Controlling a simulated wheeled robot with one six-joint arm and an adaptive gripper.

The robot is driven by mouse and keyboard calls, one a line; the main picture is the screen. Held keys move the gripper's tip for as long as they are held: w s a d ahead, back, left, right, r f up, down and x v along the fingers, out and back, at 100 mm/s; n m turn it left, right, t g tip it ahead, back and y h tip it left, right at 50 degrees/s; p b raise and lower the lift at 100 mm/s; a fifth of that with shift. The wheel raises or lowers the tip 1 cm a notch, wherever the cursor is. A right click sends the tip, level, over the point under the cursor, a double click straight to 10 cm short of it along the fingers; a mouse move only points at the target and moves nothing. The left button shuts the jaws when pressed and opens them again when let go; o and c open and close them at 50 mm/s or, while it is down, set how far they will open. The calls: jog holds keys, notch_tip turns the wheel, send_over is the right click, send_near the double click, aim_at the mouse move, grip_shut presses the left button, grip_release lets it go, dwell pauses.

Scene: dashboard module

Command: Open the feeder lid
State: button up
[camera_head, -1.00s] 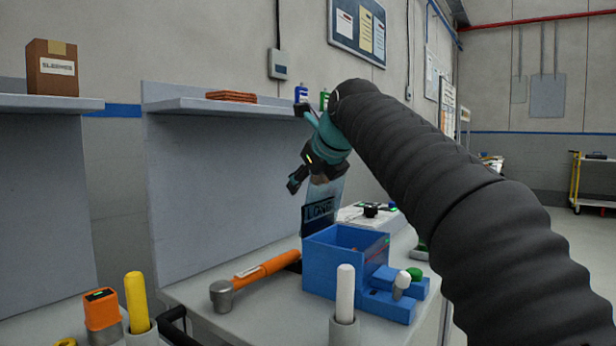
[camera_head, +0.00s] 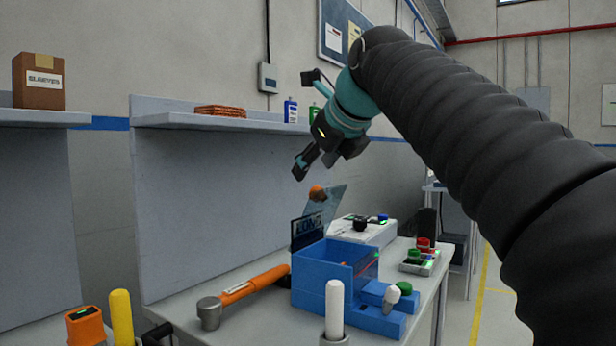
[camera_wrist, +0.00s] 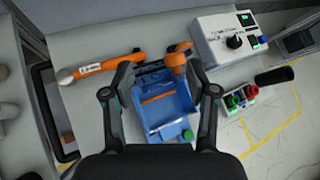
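The blue feeder box (camera_head: 322,275) stands on the bench. Its translucent lid (camera_head: 332,205) is raised at the back and tilted, with an orange knob (camera_head: 317,192) near its upper edge. In the wrist view the box (camera_wrist: 181,103) is seen from above, its inside uncovered with an orange strip in it. The knob (camera_wrist: 177,58) shows beyond the box. My gripper (camera_head: 302,168) is above the knob, apart from it. In the wrist view my gripper (camera_wrist: 165,68) has its fingers wide apart, with nothing held between them.
An orange-handled hammer (camera_head: 245,287) lies left of the box. A white control unit (camera_head: 370,231) and a small button box (camera_head: 420,260) stand to the right. A dark lettered panel (camera_head: 307,232) stands behind the box. A shelf (camera_head: 215,121) runs along the wall.

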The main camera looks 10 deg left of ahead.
jog(key=shift+s+d+r, duration=0.25)
jog(key=shift+c, duration=0.3)
